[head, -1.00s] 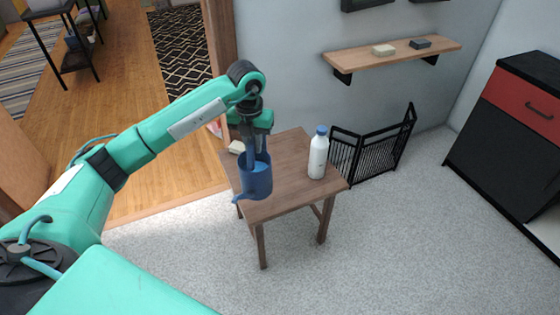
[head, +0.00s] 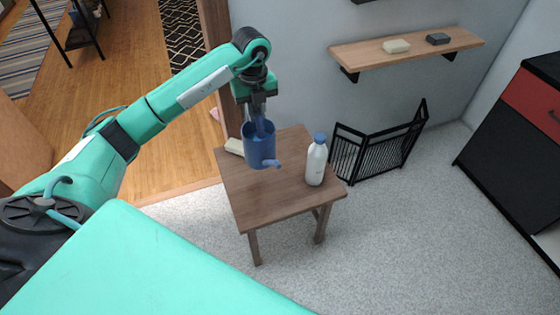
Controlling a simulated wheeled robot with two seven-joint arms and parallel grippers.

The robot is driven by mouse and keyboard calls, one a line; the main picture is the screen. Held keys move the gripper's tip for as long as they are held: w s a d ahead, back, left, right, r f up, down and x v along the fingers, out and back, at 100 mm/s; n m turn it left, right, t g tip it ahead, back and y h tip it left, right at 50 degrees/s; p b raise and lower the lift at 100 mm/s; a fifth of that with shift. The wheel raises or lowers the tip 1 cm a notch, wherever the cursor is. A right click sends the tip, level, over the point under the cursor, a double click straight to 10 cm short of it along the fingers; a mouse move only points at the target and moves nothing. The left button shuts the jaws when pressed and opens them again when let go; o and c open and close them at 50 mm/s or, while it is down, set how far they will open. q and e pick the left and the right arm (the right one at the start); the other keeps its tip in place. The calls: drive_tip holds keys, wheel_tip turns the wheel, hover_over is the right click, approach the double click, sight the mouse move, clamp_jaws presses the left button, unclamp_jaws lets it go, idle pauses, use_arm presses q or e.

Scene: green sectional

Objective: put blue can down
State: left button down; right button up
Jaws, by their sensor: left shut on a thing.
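The blue can (head: 259,151) is a blue open-topped vessel with a short spout that points right in the head view. My left gripper (head: 258,122) points down from above and is shut on the can; its fingertips are partly hidden at the can's rim. The can is upright over the small wooden table (head: 262,198). I cannot tell whether its bottom touches the tabletop. My right gripper is not in view.
A white bottle with a blue cap (head: 316,162) stands at the table's right side. A pale block (head: 234,146) lies at its back left. The front of the tabletop is clear. A black folding screen (head: 378,150) and a wall shelf (head: 405,54) are behind.

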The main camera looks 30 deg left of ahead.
use_arm(q)
drive_tip(key=shift+w+f, duration=0.2)
drive_tip(key=shift+f, duration=0.1)
wheel_tip(320, 180, down, 14)
drive_tip(key=shift+s+f+p, duration=0.1)
drive_tip(key=shift+p, duration=0.25)
drive_tip(key=shift+f, duration=0.75)
wheel_tip(320, 180, down, 3)
drive_tip(key=shift+f, duration=0.15)
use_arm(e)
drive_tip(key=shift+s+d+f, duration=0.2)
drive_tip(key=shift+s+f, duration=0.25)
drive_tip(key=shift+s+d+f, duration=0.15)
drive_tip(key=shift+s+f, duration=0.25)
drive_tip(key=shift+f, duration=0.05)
use_arm(q)
drive_tip(key=shift+f, duration=0.1)
